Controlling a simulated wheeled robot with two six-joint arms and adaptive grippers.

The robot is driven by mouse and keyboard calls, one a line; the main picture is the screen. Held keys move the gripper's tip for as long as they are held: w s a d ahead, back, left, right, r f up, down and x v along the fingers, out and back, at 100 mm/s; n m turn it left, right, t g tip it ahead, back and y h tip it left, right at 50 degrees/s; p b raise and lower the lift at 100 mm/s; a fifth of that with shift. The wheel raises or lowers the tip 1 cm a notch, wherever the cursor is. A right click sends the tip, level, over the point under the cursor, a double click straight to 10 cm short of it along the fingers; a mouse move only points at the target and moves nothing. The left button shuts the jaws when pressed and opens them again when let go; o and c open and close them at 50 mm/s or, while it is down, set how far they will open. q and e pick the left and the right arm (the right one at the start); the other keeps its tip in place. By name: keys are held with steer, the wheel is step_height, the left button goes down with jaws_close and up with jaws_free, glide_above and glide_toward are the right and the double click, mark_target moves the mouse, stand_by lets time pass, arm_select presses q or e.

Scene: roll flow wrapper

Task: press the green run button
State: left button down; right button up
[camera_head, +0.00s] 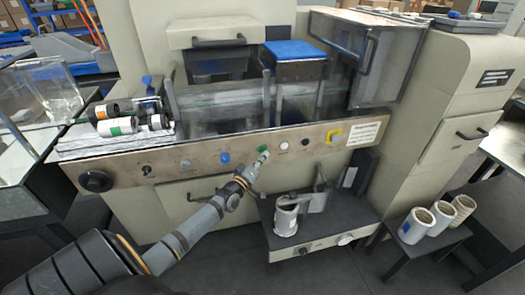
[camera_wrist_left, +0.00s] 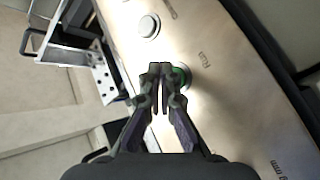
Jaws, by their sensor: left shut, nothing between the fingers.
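The green run button (camera_head: 263,149) sits on the metal control strip (camera_head: 120,172) across the front of the machine. In the left wrist view the green button (camera_wrist_left: 181,75) shows partly behind the fingertips, beside a "run" label. My left gripper (camera_head: 258,160) reaches up to the strip from below, with its tips right at the button. In the left wrist view its fingers (camera_wrist_left: 160,68) are closed together with nothing between them. I cannot tell whether the tips touch the button. My right gripper is not in view.
A white button (camera_head: 284,145), a dark button (camera_head: 305,142), a blue button (camera_head: 224,158) and a black knob (camera_head: 96,181) share the strip. Rolls (camera_head: 118,126) lie at the left.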

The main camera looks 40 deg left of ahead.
arm_select(q)
steer(key=shift+w+a, duration=0.1)
steer(key=shift+w+a, duration=0.15)
steer(key=shift+a, duration=0.05)
steer(key=shift+b, duration=0.3)
